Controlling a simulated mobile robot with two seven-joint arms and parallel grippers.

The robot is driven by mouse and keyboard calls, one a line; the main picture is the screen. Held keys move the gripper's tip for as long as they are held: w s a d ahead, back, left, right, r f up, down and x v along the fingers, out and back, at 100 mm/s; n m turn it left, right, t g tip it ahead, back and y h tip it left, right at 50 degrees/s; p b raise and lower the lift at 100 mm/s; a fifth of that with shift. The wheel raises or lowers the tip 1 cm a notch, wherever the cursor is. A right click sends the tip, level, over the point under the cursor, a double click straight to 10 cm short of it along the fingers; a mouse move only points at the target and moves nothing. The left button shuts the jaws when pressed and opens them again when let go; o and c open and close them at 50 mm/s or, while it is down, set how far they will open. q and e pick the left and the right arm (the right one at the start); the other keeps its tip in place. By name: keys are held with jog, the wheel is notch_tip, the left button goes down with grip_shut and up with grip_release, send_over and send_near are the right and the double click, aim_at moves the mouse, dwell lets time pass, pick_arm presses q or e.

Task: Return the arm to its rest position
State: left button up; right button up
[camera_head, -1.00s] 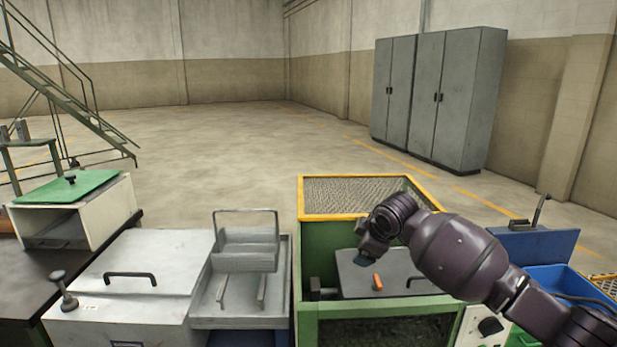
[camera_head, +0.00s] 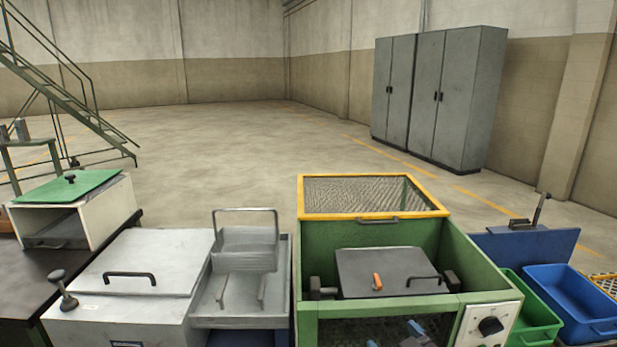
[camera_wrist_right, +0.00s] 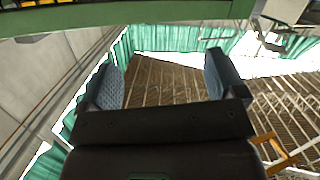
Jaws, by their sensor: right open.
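My right gripper (camera_wrist_right: 165,82) shows in the right wrist view with its two blue-grey fingers wide apart and nothing between them. Beyond the fingers are a brown slatted surface and green sheeting, both apart from the fingers. In the head view the right arm no longer crosses the scene. Small blue-grey parts, which look like this gripper's fingertips (camera_head: 396,337), show at the bottom edge in front of the green furnace box (camera_head: 375,306). The rest of the right arm is hidden below the picture. My left gripper is not in view.
The green box holds a dark plate (camera_head: 362,262) with an orange knob, and its yellow-framed mesh lid (camera_head: 365,192) stands open. A grey basket (camera_head: 246,250) on a tray is to the left. Blue (camera_head: 570,305) and green (camera_head: 537,318) bins stand right. Floor behind is clear.

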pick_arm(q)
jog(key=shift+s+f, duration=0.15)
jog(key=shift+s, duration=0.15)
pick_arm(e)
jog(key=s+d+f+m+g+h, duration=0.1)
jog(key=s+d+f, duration=0.2)
jog(key=s, duration=0.6)
jog(key=s+d+f+m+g+h, duration=0.1)
jog(key=s+d+f+m+h, duration=0.1)
jog(key=s+f, duration=0.6)
jog(key=s+d+f+m+g+h, duration=0.1)
jog(key=s+d+f+g, duration=0.1)
jog(key=s+d+f, duration=0.3)
jog(key=s+f, duration=0.1)
jog(key=s, duration=0.3)
jog(key=shift+s+m+h, duration=0.4)
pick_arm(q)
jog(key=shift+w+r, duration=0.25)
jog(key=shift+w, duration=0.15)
